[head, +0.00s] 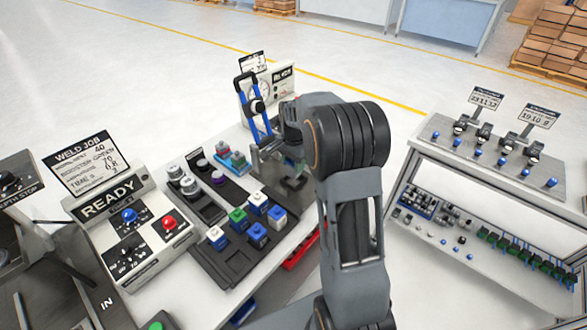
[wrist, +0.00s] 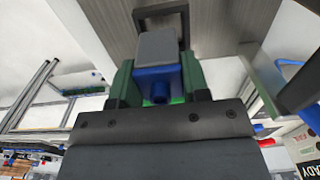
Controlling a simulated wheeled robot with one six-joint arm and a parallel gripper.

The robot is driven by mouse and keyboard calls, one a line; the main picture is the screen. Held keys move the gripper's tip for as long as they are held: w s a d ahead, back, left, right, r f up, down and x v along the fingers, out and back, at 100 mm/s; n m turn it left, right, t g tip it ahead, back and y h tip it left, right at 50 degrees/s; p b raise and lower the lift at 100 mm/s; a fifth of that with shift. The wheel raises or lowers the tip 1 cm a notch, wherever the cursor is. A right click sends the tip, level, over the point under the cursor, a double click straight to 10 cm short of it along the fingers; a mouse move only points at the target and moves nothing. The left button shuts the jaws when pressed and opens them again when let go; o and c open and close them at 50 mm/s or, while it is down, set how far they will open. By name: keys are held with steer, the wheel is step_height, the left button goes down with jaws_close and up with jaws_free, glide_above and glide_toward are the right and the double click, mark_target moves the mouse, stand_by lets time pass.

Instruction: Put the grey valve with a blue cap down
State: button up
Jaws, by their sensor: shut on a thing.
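My gripper (wrist: 158,82) is shut on the grey valve with a blue cap (wrist: 156,47). In the wrist view its grey block and blue part sit between the two green fingers. In the head view my gripper (head: 291,165) hangs over the right part of the table, beyond the dark tray. My wrist and arm hide most of the held valve there. I cannot tell its clearance from the surface.
Left of the tray is a READY control box (head: 131,226) with buttons. Behind are a blue-handled frame (head: 254,110) and a gauge box (head: 280,77). Grey round parts (head: 188,185) stand on a dark strip. A loaded shelf unit (head: 430,150) is at the right, with open floor between.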

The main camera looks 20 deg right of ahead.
steer(key=shift+w+d+f, duration=0.2)
steer(key=shift+w+f, duration=0.1)
steer(key=shift+f, duration=1.7)
steer(key=shift+f, duration=0.1)
steer(key=shift+f, duration=0.15)
steer(key=o, duration=1)
steer(key=shift+c, duration=0.2)
